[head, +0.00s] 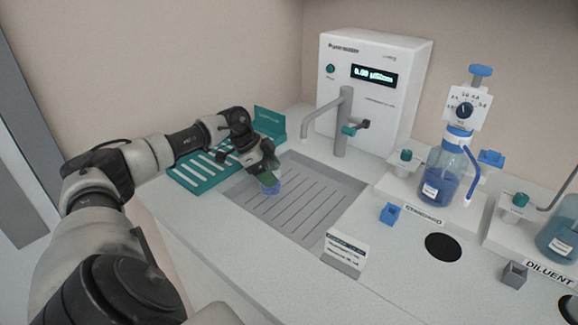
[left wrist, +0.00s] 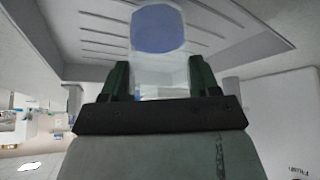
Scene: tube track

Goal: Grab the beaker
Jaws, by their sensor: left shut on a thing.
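A small clear beaker (head: 272,188) with a bluish tint is at the left end of the grey slotted drain tray (head: 318,208). My left gripper (head: 268,174) reaches it from the left and is shut on it. In the left wrist view the two dark green fingers of my left gripper (left wrist: 160,78) press on either side of the clear beaker (left wrist: 158,62), whose round blue end shows beyond them. The fingers partly hide the beaker in the head view, and I cannot tell whether it touches the tray. My right gripper is not in view.
A white water dispenser (head: 385,95) with a grey spout (head: 325,115) stands behind the tray. A green slotted rack (head: 195,172) is left of the tray. A small sign (head: 345,250) stands at its front right. Bottles of blue liquid (head: 440,180) are on the right.

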